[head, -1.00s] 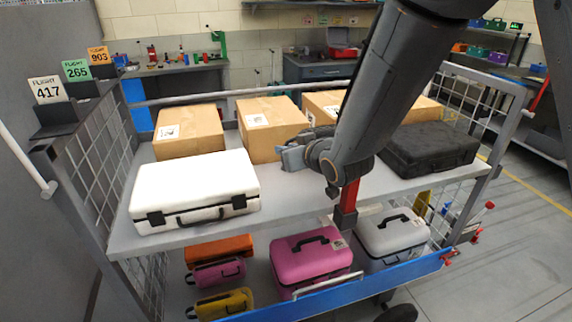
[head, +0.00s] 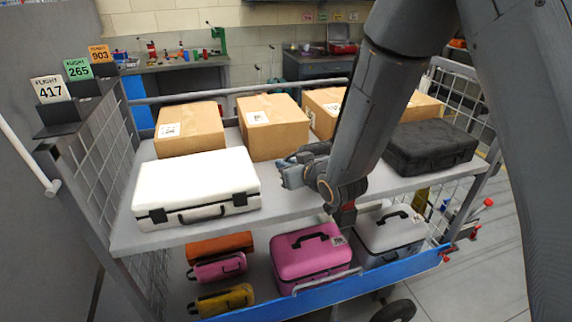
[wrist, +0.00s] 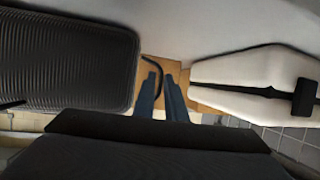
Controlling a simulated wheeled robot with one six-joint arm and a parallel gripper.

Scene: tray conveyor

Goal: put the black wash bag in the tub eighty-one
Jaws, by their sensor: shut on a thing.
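My gripper (head: 293,172) is low over the cart's top shelf, between the white case and the black case. In the wrist view its two blue-grey fingers (wrist: 162,92) are close together. A thin black loop at the fingers looks like the handle of the black wash bag (wrist: 152,64); the bag's body is not clear in either view. The dark mass along the bottom of the wrist view cannot be told for sure. No tub with the number eighty-one shows in these views.
The shelf holds a white case (head: 195,182), a black ribbed case (head: 432,145) and several cardboard boxes (head: 272,125) behind. Below are a pink case (head: 308,255), a grey case (head: 390,232) and coloured small bags (head: 222,268). Flight signs (head: 50,88) stand at left.

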